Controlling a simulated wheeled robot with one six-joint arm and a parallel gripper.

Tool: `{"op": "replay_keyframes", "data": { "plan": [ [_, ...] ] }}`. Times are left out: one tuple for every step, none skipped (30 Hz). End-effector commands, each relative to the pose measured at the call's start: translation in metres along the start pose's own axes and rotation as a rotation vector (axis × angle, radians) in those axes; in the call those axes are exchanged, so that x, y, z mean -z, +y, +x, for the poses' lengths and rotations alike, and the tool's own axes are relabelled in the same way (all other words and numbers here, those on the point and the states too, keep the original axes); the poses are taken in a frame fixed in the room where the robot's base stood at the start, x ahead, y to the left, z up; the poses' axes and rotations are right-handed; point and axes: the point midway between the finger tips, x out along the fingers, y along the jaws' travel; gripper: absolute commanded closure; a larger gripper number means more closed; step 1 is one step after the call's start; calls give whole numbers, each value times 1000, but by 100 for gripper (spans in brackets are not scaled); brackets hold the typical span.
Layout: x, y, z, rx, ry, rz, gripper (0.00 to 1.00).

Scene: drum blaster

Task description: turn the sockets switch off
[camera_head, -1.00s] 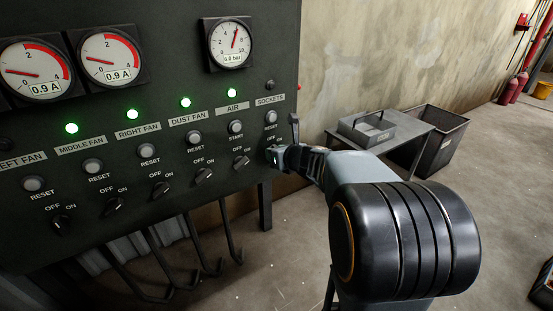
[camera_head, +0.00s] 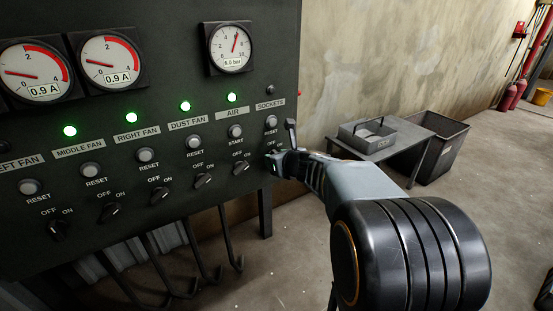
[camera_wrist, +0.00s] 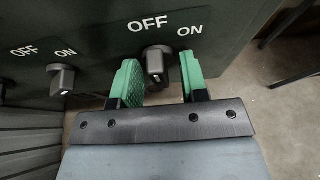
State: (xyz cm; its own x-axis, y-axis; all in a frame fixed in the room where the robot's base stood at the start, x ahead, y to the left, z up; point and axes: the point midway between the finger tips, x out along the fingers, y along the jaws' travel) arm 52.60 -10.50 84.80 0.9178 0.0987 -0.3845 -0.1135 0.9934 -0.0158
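The sockets switch is a dark rotary knob (camera_wrist: 155,62) below the OFF and ON marks in the wrist view. In the head view it is largely hidden by my gripper (camera_head: 273,163), under the SOCKETS label (camera_head: 270,104). My gripper (camera_wrist: 160,80) is open, its green-padded fingers on either side of the knob. A small gap shows between the knob and the right pad; whether the left pad touches is unclear. The knob looks roughly upright in the wrist view, between the two marks. The sockets lamp (camera_head: 270,90) is dark.
The air switch (camera_head: 241,168) sits just left of the sockets switch; it also shows in the wrist view (camera_wrist: 62,78). The lamps over the neighbouring columns are green. A low table (camera_head: 385,146) and a dark bin (camera_head: 440,148) stand right of the panel.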

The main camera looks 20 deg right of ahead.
Motion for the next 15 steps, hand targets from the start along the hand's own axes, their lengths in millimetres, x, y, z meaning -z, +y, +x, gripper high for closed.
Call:
{"op": "replay_keyframes", "data": {
  "plan": [
    [0, 0, 0, 0, -1, 0, 60],
    [0, 0, 0, 0, -1, 0, 60],
    [-1, 0, 0, 0, -1, 0, 60],
    [-1, 0, -1, 0, -1, 0, 60],
    [-1, 0, -2, 0, -2, 0, 60],
    [-2, 0, -5, 1, -2, 1, 60],
    [-2, 0, -8, 1, -3, 1, 60],
    [-3, 0, -12, 2, -3, 1, 60],
    [-4, -1, -18, 2, -3, 1, 60],
    [-4, -1, -23, 2, -3, 0, 60],
    [-4, -1, -28, 2, -4, 1, 60],
    [-5, -1, -37, 3, -4, 1, 60],
    [-5, -1, -43, 4, -4, 0, 60],
    [-5, -1, -50, 4, -4, 0, 60],
    [-5, -1, -58, 4, -4, 1, 60]
  ]
}}
